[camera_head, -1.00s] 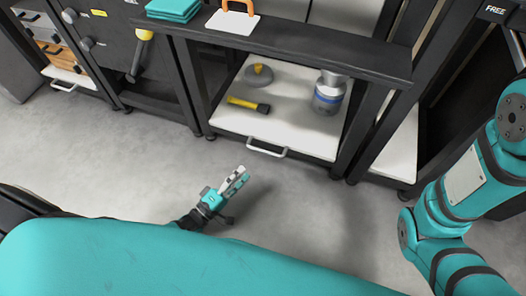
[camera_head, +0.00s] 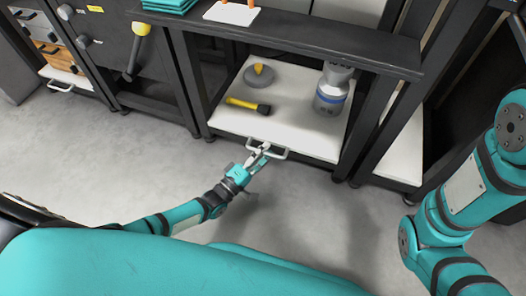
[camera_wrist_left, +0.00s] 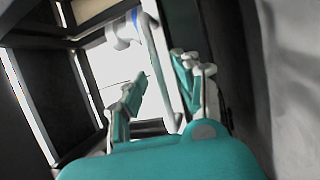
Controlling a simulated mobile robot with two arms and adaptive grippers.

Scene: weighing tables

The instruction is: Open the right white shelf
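The white shelf (camera_head: 285,130) is a pull-out board low in the dark frame, with a pale U-shaped handle (camera_head: 281,156) on its front edge. My left gripper (camera_head: 258,154) is at the handle's left part in the head view. In the left wrist view, the fingers of my left gripper (camera_wrist_left: 160,85) stand apart, with the pale handle bar (camera_wrist_left: 157,70) appearing to run between them; contact cannot be told. My right arm shows at the right of the head view, but its gripper is out of view.
On the shelf are a grey disc with a yellow knob (camera_head: 258,75), a yellow-and-black hammer (camera_head: 246,104) and a metal canister (camera_head: 331,93). Another white shelf (camera_head: 402,150) lies right, and one with a handle (camera_head: 62,77) at far left. The floor (camera_head: 130,165) in front is clear.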

